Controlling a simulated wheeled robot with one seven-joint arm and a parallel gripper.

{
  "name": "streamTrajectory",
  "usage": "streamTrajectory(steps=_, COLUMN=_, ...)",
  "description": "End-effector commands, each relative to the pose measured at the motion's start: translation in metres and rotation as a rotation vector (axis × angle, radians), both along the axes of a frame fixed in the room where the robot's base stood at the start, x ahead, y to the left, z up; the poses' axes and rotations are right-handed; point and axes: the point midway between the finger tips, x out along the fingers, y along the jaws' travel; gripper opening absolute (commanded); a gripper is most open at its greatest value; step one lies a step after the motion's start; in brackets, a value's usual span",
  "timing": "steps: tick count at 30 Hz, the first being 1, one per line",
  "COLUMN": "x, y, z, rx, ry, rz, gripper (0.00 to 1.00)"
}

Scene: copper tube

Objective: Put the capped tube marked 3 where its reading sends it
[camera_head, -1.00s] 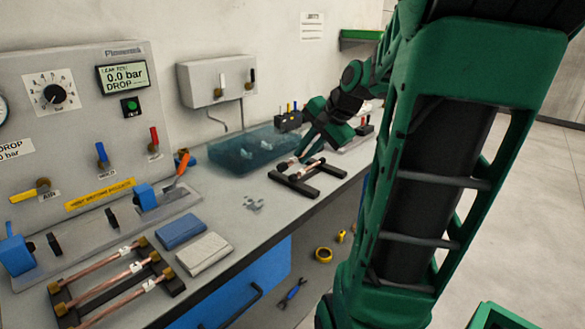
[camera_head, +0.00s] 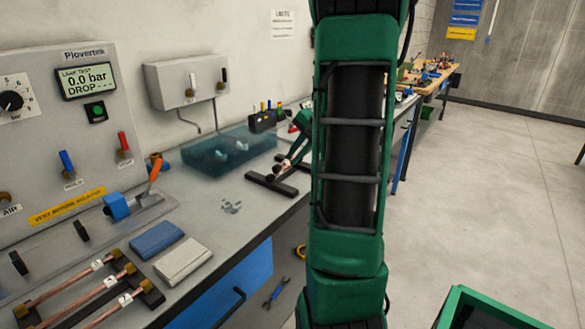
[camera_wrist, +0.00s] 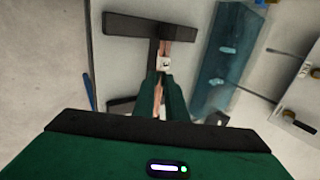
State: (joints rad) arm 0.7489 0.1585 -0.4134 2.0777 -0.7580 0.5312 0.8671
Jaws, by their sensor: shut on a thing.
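My gripper (camera_wrist: 163,88) is shut on a copper tube (camera_wrist: 158,94) with a white tag, seen in the wrist view. The mark on the tag is too small to read surely. The tube lies over a black stand (camera_wrist: 132,25); I cannot tell whether it rests there or is just lifted. In the head view the stand (camera_head: 259,179) is on the bench, and my arm hides most of my gripper. Copper tubes with tags and brass ends lie in a black rack (camera_head: 152,294) at the lower left; I cannot read their tags surely.
A water tank (camera_head: 215,152) stands behind the stand. The test panel (camera_head: 85,125) at left reads 0.0 bar, DROP blank. A blue pad (camera_head: 155,238) and a grey pad (camera_head: 184,260) lie on the bench. A green bin (camera_head: 480,310) is at lower right.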

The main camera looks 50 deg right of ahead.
Motion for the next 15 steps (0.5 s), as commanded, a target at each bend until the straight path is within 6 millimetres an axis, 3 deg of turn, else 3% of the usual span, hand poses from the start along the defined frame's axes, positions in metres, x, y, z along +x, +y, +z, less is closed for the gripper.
streamTrajectory(steps=5, x=0.001, y=-0.002, z=-0.007, rx=0.001, ry=0.000, rz=0.000, gripper=0.00)
streamTrajectory(steps=12, x=0.001, y=-0.001, z=-0.038, rx=0.002, ry=0.002, rz=0.000, gripper=0.00)
streamTrajectory(steps=15, x=0.001, y=-0.001, z=-0.042, rx=0.001, ry=0.001, rz=0.001, gripper=0.00)
